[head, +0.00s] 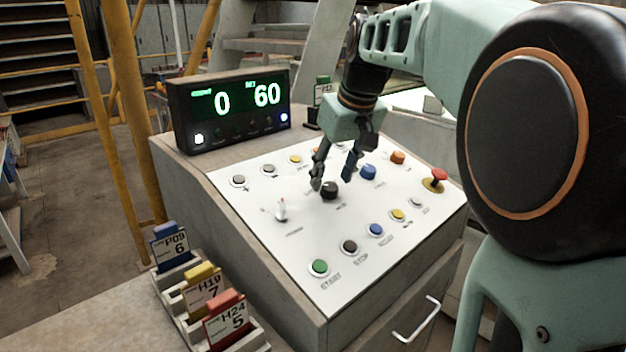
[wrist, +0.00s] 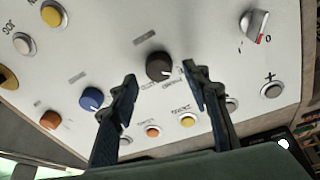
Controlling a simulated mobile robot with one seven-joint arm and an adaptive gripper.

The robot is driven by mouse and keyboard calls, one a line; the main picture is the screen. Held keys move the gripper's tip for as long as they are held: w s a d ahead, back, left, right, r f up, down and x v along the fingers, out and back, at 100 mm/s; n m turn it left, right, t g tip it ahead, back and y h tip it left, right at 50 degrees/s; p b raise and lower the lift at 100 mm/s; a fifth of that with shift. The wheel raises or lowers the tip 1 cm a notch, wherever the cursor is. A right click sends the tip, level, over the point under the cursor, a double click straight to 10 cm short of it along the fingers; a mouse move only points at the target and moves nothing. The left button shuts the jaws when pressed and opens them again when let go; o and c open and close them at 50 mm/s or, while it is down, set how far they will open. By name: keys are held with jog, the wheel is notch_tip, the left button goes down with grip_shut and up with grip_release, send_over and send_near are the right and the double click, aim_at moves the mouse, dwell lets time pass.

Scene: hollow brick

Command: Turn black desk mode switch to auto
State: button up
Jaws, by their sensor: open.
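The black switch is a round dark knob (head: 330,190) in the middle of the white sloped desk panel (head: 300,240). It also shows in the wrist view as a black knob (wrist: 159,66) with a small light mark at its right edge. My gripper (head: 332,179) is open over the panel, with its fingers on either side of the knob in the picture. In the wrist view my gripper (wrist: 159,74) has its two fingertips left and right of the knob's lower part, with a gap on each side. Whether the tips reach the knob's height is unclear.
A white lever switch (head: 281,211) stands left of the knob. The display box (head: 230,108) rises behind. Card holders (head: 205,295) stand front left.

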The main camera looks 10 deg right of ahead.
jog(key=shift+x, duration=1.1)
jog(key=c, duration=1.1)
